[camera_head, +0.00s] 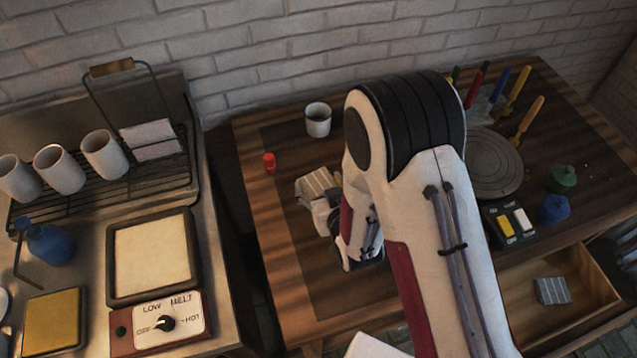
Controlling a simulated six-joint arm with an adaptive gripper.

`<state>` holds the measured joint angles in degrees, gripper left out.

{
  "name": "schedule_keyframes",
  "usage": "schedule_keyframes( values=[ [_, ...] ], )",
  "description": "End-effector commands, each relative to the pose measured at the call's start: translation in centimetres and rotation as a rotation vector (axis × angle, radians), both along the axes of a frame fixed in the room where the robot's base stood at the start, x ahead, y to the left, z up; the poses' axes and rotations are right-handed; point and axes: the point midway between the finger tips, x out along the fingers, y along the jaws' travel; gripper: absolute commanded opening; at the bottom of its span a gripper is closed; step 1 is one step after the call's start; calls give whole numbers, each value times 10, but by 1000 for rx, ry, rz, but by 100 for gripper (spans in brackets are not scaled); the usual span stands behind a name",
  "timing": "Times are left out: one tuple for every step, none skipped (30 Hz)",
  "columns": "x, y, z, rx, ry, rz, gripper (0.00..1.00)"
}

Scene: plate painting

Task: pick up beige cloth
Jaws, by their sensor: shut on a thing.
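The beige cloth (316,184), with pale stripes, is at the left part of the wooden table. My gripper (325,203) is at its near side and shut on it. My arm comes from the lower right and hides part of the gripper and the table behind it. The fingertips are small in this view, and I cannot tell whether the cloth touches the table.
A grey mug (318,120) and a small red item (269,162) stand nearby. A round wheel (490,165), upright coloured tools (515,90) and blue and green bottles are on the right. An open drawer (590,290) holds a grey striped cloth (552,290).

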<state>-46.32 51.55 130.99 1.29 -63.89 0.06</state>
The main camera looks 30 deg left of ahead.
Motion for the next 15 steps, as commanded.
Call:
schedule_keyframes(
  values=[
    [0, 0, 1, 0, 0, 0, 44],
    [0, 0, 1, 0, 0, 0, 44],
    [0, 0, 2, 1, -1, 0, 44],
    [0, 0, 3, 1, -1, 0, 44],
    [0, 0, 4, 1, -1, 0, 44],
    [0, 0, 5, 1, -1, 0, 44],
    [0, 0, 7, 1, -1, 0, 44],
    [0, 0, 8, 1, -1, 0, 44],
    [0, 0, 11, 1, -1, 0, 44],
    [0, 0, 13, 1, -1, 0, 44],
    [0, 0, 15, 1, -1, 0, 44],
    [0, 0, 18, 1, -1, 0, 44],
    [0, 0, 21, 1, -1, 0, 44],
    [0, 0, 24, 2, -2, 0, 44],
    [0, 0, 28, 2, -2, 0, 44]
  ],
)
